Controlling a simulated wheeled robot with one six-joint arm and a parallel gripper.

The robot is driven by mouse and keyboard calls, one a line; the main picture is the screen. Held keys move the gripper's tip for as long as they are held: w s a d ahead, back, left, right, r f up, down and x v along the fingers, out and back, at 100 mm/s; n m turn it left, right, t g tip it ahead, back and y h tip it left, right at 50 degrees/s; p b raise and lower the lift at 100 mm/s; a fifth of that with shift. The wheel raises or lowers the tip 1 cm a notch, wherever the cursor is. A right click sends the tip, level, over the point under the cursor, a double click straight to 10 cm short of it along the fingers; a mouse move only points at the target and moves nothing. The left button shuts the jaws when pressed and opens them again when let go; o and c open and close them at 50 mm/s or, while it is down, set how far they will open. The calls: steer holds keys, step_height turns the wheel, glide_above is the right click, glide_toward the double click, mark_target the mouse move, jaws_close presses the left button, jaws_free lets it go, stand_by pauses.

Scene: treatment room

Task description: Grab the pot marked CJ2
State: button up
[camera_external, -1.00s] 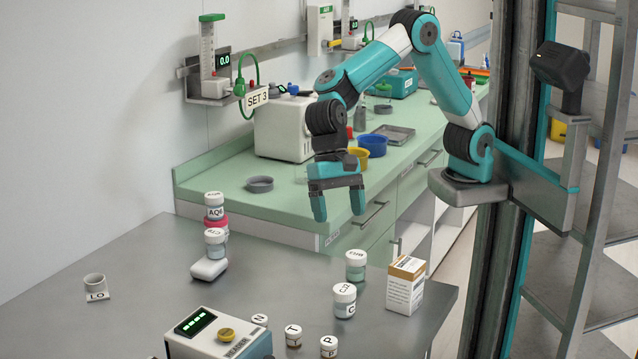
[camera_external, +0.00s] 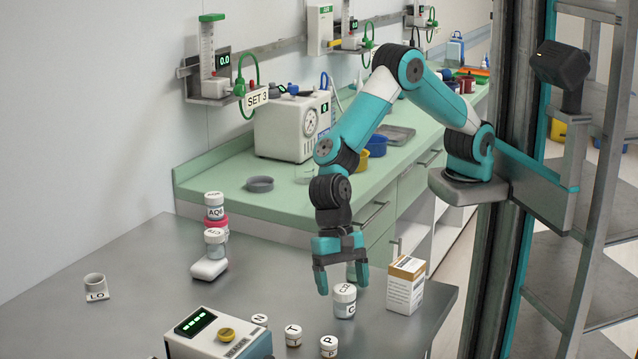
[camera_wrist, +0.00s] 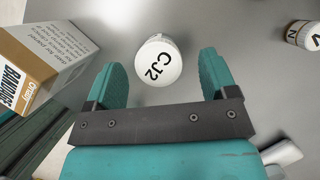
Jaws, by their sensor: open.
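The white-lidded pot marked CJ2 (camera_external: 344,305) stands upright on the grey table, left of a carton. In the wrist view the CJ2 lid (camera_wrist: 157,62) faces the camera, and the pot shows between and just beyond the fingertips. My gripper (camera_external: 342,286) is open and points down, over and just behind the pot in the outside view. Its two teal fingers, also in the wrist view (camera_wrist: 162,68), are apart with nothing held. Whether a finger touches the pot I cannot tell.
The bandage carton (camera_external: 405,285) stands close right of the pot; it fills the left of the wrist view (camera_wrist: 40,62). Small pots marked T (camera_external: 293,335) and P (camera_external: 328,346) stand in front. A device (camera_external: 220,338) is front left. Stacked pots (camera_external: 215,225) stand further left.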

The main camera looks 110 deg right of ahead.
mark_target(344, 288)
steer(key=x, duration=0.4)
steer(key=shift+s+f, duration=0.1)
steer(key=shift+f, duration=0.05)
steer(key=c, duration=1)
